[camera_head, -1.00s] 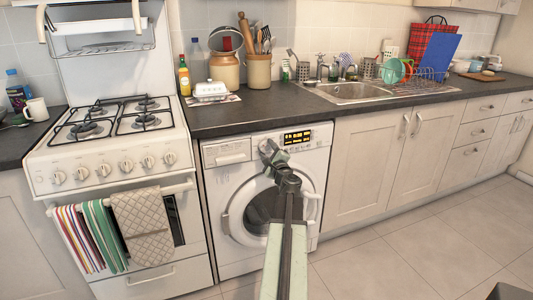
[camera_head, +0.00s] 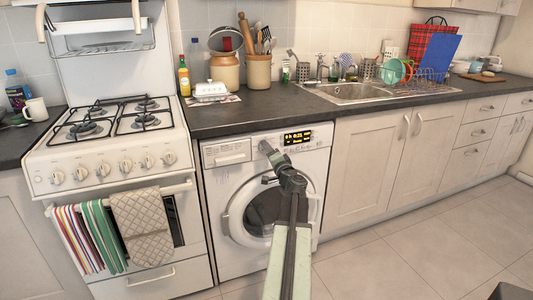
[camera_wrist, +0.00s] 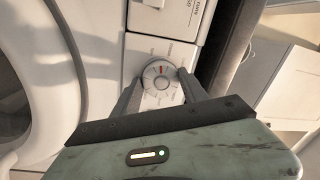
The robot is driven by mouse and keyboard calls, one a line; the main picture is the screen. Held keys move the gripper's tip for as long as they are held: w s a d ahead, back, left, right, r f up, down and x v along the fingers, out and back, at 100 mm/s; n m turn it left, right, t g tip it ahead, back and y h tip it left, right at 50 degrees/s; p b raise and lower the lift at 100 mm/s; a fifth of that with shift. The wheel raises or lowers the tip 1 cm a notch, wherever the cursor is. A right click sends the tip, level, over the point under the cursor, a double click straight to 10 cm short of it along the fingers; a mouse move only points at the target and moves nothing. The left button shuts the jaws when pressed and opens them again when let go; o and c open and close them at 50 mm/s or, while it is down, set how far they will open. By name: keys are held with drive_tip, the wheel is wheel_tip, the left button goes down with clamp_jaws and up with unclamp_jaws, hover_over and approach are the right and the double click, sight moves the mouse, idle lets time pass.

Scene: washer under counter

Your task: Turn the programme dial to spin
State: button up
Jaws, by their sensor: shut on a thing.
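The programme dial (camera_wrist: 160,78) is a round grey-white knob with a short red mark, on the white front panel of the washing machine (camera_head: 222,190). In the wrist view its red mark points towards the top of the picture. My gripper (camera_wrist: 161,80) is shut on the dial, one finger on each side of it. Small labels ring the dial but are too blurred to read.
The round washer door (camera_head: 236,222) is shut below my gripper. The detergent drawer (camera_head: 226,151) is to the left of the dial. The dark worktop (camera_head: 270,118) overhangs just above.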

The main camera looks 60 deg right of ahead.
drive_tip(key=shift+d+n, duration=0.1)
drive_tip(key=shift+n, duration=1.7)
drive_tip(key=o, duration=1.4)
drive_tip(key=shift+c, duration=0.2)
drive_tip(key=v, duration=0.8)
drive_tip(key=shift+r, duration=0.1)
